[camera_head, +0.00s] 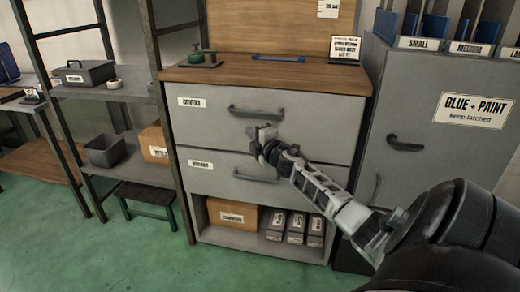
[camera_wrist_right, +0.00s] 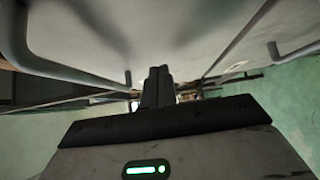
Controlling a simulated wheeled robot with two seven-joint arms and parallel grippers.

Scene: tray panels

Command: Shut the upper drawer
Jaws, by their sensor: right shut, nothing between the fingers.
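The upper drawer (camera_head: 315,120) is the wide grey front under the wooden top of the cabinet, with a white label at its left and a dark bar handle (camera_head: 256,111). I cannot tell from this angle how far it stands out. My right gripper (camera_head: 262,132) is shut and empty, in front of the drawer's lower middle, just below the handle; contact cannot be told. In the right wrist view its closed fingers (camera_wrist_right: 158,86) lie beside a pale grey front with bar handles. My left gripper is not in view.
The lower drawer (camera_head: 310,182) has its own handle, partly near my arm. Below is an open shelf with a cardboard box (camera_head: 232,215) and grey boxes. A grey cabinet (camera_head: 410,110) stands close on the right, shelving on the left. Green floor is free in front.

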